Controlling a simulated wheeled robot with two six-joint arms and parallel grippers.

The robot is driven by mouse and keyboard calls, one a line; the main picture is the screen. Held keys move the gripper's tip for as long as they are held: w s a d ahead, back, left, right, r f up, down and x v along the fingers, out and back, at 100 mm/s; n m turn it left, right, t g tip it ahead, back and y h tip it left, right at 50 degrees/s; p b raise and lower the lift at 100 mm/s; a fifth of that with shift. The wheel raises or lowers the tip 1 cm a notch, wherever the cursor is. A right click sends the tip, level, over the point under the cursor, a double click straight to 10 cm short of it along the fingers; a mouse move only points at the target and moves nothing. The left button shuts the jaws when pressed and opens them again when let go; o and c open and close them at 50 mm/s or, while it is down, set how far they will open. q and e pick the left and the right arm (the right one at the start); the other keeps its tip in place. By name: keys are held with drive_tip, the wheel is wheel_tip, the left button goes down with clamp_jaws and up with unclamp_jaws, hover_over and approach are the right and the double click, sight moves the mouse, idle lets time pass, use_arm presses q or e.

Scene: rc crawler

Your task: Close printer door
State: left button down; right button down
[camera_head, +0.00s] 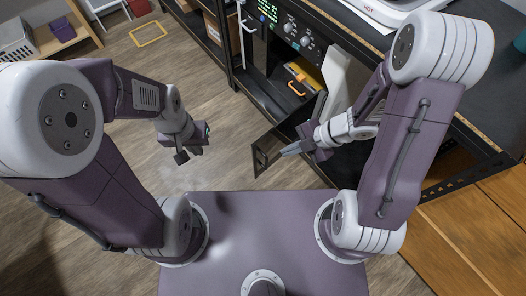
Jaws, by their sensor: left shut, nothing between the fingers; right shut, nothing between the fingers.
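The printer (290,32) is a black machine with a green display and round knobs, standing among the shelving at top centre. Its front is open, showing a yellow-orange part (302,76) inside. A dark framed panel, which looks like the printer door (262,159), stands swung out into the room below it. My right gripper (289,150) is shut and empty, close to the door's right side; I cannot tell if it touches. My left gripper (183,156) is shut and empty over the floor, apart from the door to its left.
A black workbench (455,105) with a white appliance (385,12) on it runs along the right. Wooden cabinet fronts (480,240) are at lower right. Open wooden floor (130,85) lies at left, with a yellow marked square (148,33) and a shelf with a basket at upper left.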

sight(253, 153)
drive_tip(key=shift+w+a+f+b, duration=0.7)
drive_tip(key=shift+a+f+b, duration=0.25)
drive_tip(key=shift+a+f, duration=0.35)
drive_tip(key=shift+w+a+f+b, duration=0.65)
drive_tip(key=shift+a+f+b, duration=0.35)
drive_tip(key=shift+a, duration=0.35)
drive_tip(key=shift+w+a+f+b, duration=0.7)
drive_tip(key=shift+a+f+b, duration=0.15)
drive_tip(key=shift+a+f, duration=0.5)
